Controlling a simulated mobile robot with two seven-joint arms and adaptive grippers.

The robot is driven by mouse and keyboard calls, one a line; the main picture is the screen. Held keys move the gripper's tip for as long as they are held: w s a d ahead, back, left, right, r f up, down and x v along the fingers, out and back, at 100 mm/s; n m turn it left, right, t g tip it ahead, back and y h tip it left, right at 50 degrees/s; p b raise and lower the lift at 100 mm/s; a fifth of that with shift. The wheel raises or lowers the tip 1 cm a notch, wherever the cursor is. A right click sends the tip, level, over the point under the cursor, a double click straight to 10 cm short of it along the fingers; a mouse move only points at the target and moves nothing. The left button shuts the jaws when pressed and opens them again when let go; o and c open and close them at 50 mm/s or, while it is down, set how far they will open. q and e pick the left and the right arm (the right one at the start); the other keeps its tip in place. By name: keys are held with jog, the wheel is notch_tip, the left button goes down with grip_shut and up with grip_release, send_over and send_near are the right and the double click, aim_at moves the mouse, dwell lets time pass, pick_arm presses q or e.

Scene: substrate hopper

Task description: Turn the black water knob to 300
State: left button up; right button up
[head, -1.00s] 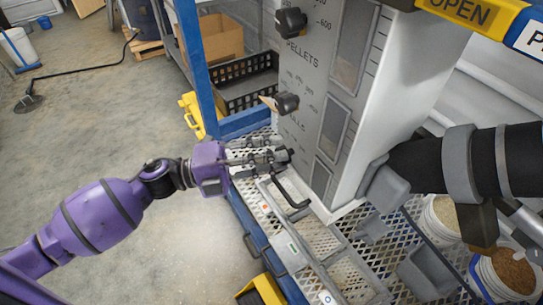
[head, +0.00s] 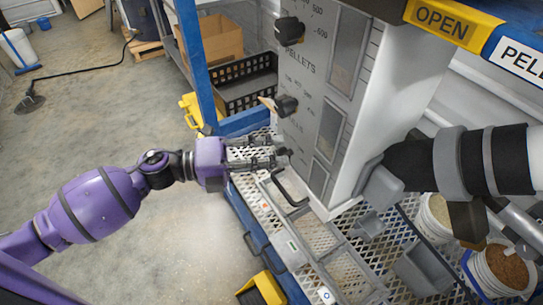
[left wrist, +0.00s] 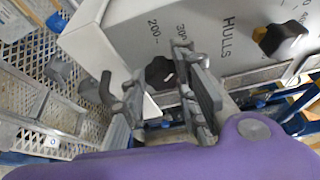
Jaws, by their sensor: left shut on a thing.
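The black water knob (left wrist: 160,72) is on the lower part of the grey hopper panel (head: 310,75). In the left wrist view it sits between the fingers of my left gripper (left wrist: 158,95), near the printed marks 200 and 300. My left gripper (head: 278,155) is shut on the knob, its fingers reaching the panel from the left in the head view. The fingers hide most of the knob there, and I cannot read its exact setting. The hulls knob (head: 286,105) is just above, and also shows in the left wrist view (left wrist: 280,40). My right gripper is not in view.
The pellets knob (head: 289,30) is higher on the panel. A black bent handle (head: 288,190) and a metal mesh deck (head: 320,235) lie below my left gripper. Buckets of pellets (head: 503,268) stand at the lower right. A blue post (head: 195,65) rises behind. The floor on the left is open.

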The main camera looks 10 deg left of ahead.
pick_arm(q)
jog(key=shift+s+a+f, duration=0.1)
jog(key=shift+s+f, duration=0.05)
jog(key=shift+f, duration=0.5)
jog(key=o, duration=0.9)
jog(key=shift+o, duration=0.3)
jog(key=shift+r, duration=0.1)
jog(key=shift+r, duration=0.3)
jog(key=v, duration=1.2)
